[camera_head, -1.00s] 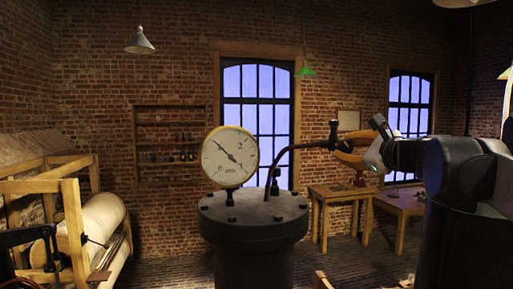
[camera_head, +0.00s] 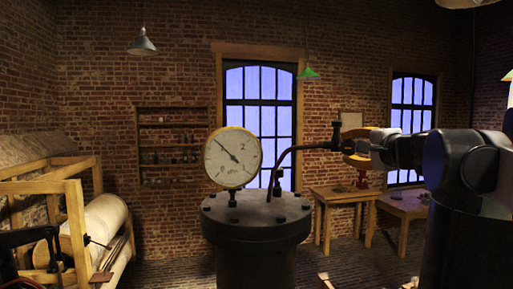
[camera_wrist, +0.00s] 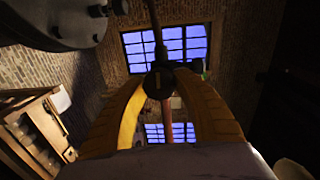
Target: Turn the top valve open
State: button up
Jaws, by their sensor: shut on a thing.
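The top valve (camera_head: 336,132) is a small dark fitting with an upright part, at the end of a curved copper pipe (camera_head: 290,158). The pipe rises from the lid of a dark cylindrical vessel (camera_head: 255,215). My gripper (camera_head: 346,146), with yellow fingers, reaches in from the right and is shut on the valve. In the wrist view the two yellow fingers (camera_wrist: 159,88) come together on either side of the round dark valve end (camera_wrist: 158,82). The fingers and valve body hide the exact contact.
A round pressure gauge (camera_head: 233,157) stands on the vessel lid, left of the pipe. A second small dark fitting (camera_head: 276,183) sits low on the lid. Wooden tables (camera_head: 345,195) stand behind at the right. A wooden-framed roller machine (camera_head: 75,220) is at the left.

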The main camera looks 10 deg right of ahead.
jog(key=shift+n, duration=0.5)
jog(key=o, duration=1.2)
jog(key=s, duration=0.8)
jog(key=s+r, duration=0.1)
jog(key=s, duration=0.3)
jog(key=shift+d, duration=0.2)
